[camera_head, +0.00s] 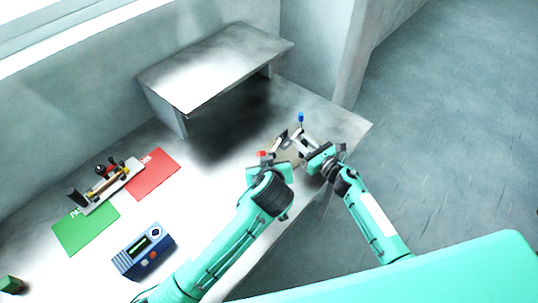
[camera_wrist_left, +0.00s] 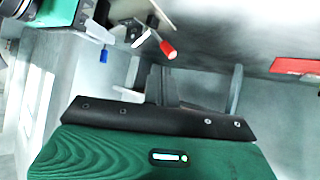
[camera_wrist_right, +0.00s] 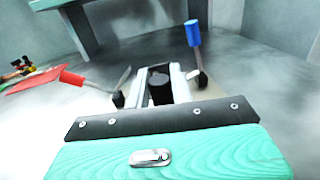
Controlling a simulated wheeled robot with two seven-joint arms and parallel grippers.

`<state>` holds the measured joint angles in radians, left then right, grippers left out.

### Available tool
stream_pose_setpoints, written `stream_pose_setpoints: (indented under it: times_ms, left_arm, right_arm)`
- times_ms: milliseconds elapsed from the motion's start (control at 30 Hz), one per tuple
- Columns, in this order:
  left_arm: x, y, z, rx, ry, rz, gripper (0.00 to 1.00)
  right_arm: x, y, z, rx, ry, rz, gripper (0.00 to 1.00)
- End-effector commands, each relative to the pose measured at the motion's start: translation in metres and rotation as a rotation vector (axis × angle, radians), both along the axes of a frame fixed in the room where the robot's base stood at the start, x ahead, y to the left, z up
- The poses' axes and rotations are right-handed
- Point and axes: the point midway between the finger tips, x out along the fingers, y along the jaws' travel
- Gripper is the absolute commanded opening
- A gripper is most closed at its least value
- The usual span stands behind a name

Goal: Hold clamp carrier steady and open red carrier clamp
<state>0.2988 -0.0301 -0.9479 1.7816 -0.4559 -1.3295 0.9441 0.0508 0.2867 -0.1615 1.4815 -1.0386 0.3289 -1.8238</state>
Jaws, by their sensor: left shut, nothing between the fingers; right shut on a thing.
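The clamp carrier (camera_head: 297,136) is a pale piece near the right end of the bench; it also shows in the right wrist view (camera_wrist_right: 179,82). The red carrier clamp (camera_head: 262,154) sticks out on its left side, and its red handle shows clearly in both wrist views (camera_wrist_left: 168,49) (camera_wrist_right: 72,77). A blue-handled clamp (camera_head: 300,118) (camera_wrist_right: 193,33) stands up on its far side. My right gripper (camera_head: 312,150) is shut on the carrier. My left gripper (camera_head: 272,164) is shut and empty, just in front of the red handle, seemingly apart from it.
A metal shelf (camera_head: 215,65) stands behind on the bench. To the left are a red mat (camera_head: 155,175), a green mat (camera_head: 85,230), a tray with small parts (camera_head: 105,187) and a blue meter (camera_head: 143,251). The bench's right edge is close to the carrier.

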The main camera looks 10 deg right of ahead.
Motion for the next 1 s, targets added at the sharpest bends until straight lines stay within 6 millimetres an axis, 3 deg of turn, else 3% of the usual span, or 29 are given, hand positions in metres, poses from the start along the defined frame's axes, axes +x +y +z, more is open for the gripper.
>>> stream_pose_setpoints:
  times_ms: [233, 667, 700, 800, 1000]
  left_arm:
    - [-0.023, 0.007, 0.008, 0.000, 0.000, 0.000, 0.00]
    - [-0.025, 0.007, 0.009, 0.001, -0.001, 0.000, 0.00]
    - [-0.025, 0.007, 0.009, 0.001, -0.001, 0.000, 0.00]
    - [-0.025, 0.007, 0.009, 0.001, -0.001, 0.000, 0.00]
    - [-0.025, 0.007, 0.009, 0.001, -0.001, 0.000, 0.00]
  right_arm:
    - [0.000, 0.000, 0.000, 0.000, 0.000, 0.001, 0.00]
    - [0.000, 0.000, 0.000, 0.000, 0.000, 0.001, 0.00]
    - [0.000, 0.000, 0.000, 0.000, 0.000, 0.001, 0.29]
    - [0.000, 0.000, 0.000, 0.000, 0.000, 0.001, 0.48]
    - [0.000, 0.000, 0.000, 0.000, 0.000, 0.000, 0.48]
